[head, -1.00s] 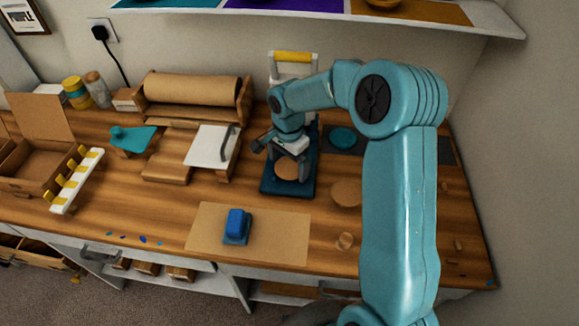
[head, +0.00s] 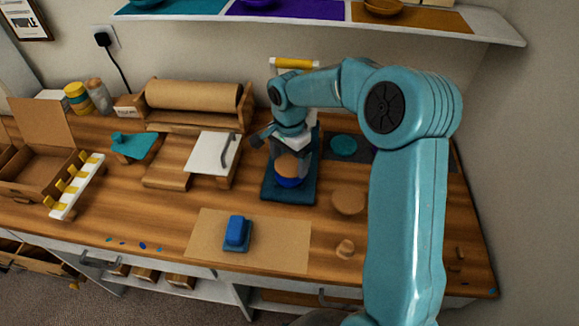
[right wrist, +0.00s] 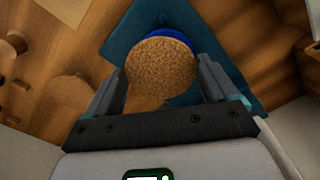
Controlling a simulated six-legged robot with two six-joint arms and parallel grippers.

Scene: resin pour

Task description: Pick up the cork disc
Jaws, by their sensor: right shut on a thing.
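The round, speckled brown cork disc (head: 287,166) is between the fingers of my right gripper (head: 289,158). In the right wrist view the disc (right wrist: 160,70) fills the gap between the two fingers of the gripper (right wrist: 161,66), which are shut on it. Under the disc a round blue thing (head: 288,183) shows on the dark blue base (head: 300,196) of the stand. In the right wrist view only a blue edge (right wrist: 165,33) shows past the disc. The disc looks raised, but I cannot tell whether it still touches the blue thing. My left gripper is not in view.
A round wooden disc (head: 348,200) and a small wooden knob (head: 345,248) lie right of the stand. A blue block (head: 237,232) stands on a brown mat (head: 275,242) in front. A teal disc (head: 343,145) lies behind.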

